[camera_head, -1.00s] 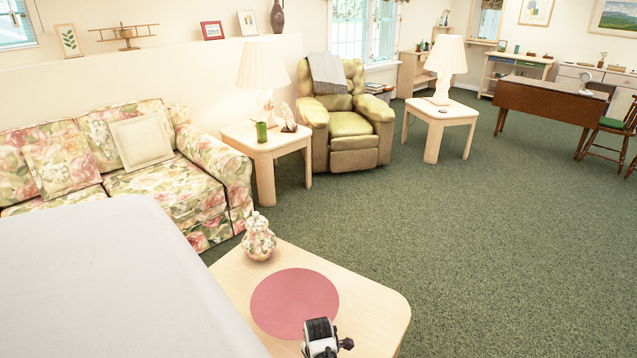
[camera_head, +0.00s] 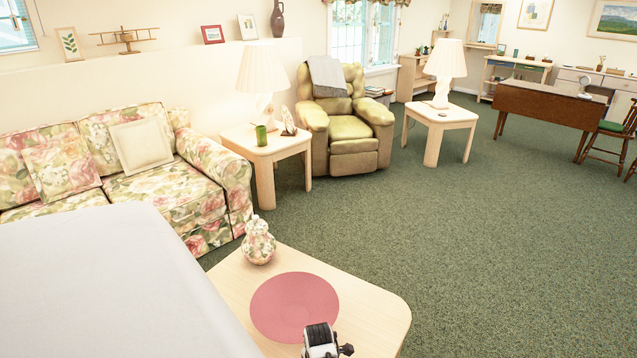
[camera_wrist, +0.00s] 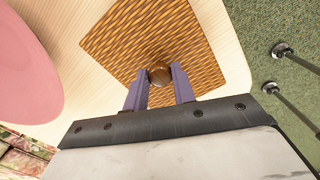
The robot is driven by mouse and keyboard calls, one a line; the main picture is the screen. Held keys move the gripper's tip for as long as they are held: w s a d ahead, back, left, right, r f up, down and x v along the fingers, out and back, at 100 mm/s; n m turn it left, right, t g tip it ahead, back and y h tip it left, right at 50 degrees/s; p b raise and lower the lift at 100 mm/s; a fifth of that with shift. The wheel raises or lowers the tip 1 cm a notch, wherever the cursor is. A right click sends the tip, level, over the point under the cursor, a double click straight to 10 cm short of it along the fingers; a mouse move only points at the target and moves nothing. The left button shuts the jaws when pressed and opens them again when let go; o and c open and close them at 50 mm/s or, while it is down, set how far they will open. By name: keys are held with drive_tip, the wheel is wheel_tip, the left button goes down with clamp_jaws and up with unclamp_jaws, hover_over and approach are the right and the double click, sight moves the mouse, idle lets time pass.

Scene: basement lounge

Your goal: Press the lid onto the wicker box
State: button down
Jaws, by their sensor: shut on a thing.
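In the wrist view, a square woven wicker lid (camera_wrist: 122,45) with a round brown knob (camera_wrist: 159,74) lies below my gripper (camera_wrist: 159,88). The purple fingers stand on both sides of the knob and are shut on it. The lid's near part is hidden by the fingers and the dark gripper body. The box's walls do not show under the lid, so I cannot tell whether the lid is seated on it. The head view shows neither lid nor box.
A pale wooden table (camera_head: 375,309) carries a round pink mat (camera_head: 294,307) and a floral lidded jar (camera_head: 258,242). The mat (camera_wrist: 25,65) lies left of the lid in the wrist view. Green carpet (camera_head: 480,220) is open to the right. A floral sofa (camera_head: 170,190) stands left.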

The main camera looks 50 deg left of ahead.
drive_tip(key=shift+f, duration=0.45)
idle(0.9)
drive_tip(key=c, duration=1.1)
unclamp_jaws()
drive_tip(key=shift+o, duration=0.4)
drive_tip(key=o, duration=0.4)
